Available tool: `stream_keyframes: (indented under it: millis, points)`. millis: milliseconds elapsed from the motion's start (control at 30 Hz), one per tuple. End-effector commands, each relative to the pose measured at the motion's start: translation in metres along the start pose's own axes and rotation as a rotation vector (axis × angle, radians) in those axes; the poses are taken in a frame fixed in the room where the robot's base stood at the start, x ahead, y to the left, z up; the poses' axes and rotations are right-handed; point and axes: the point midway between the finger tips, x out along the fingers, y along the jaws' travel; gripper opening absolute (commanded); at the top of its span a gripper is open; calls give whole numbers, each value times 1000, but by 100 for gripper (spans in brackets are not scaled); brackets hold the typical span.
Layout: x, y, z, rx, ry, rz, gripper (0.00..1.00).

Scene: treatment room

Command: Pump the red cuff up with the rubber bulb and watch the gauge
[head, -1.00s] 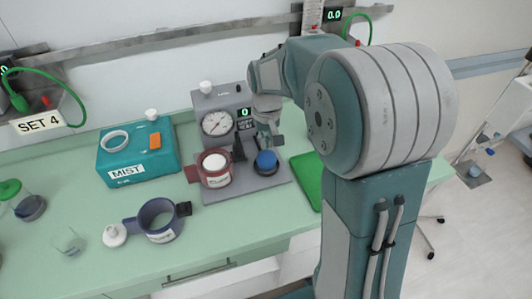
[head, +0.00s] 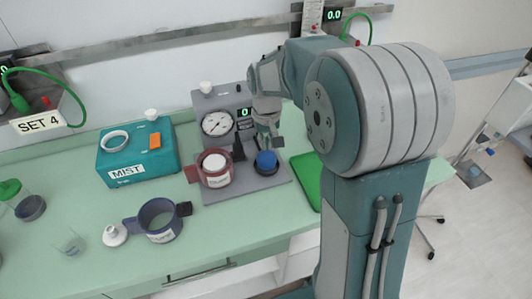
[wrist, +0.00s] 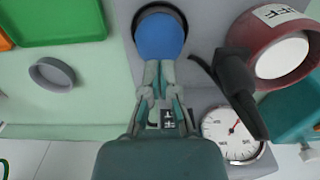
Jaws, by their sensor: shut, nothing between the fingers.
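The blue rubber bulb (head: 266,161) sits in a dark round holder on the grey gauge stand. The red cuff (head: 192,174), labelled "CUFF", is to its left, around a white-topped cylinder; it also shows in the wrist view (wrist: 262,30). The round dial gauge (head: 217,124) is on the stand's upright housing, with a green digital display (head: 243,113) showing 0. My gripper (head: 268,143) is shut and empty, just above the bulb. In the wrist view my closed fingertips (wrist: 160,66) overlap the bulb's edge (wrist: 160,32); I cannot tell whether they touch it.
A black upright piece (head: 239,150) stands between cuff and bulb, close to my fingers in the wrist view. A green tray (head: 307,180) is to the right. A teal MIST box (head: 137,165) and a dark blue cuff (head: 137,225) are to the left. The front counter is partly clear.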

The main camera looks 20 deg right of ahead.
Motion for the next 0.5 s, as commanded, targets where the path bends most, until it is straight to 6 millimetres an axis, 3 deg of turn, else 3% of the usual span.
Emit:
stream_keyframes:
  millis: [500]
  points:
    - [23, 0, 0, 0, -1, 0, 0]
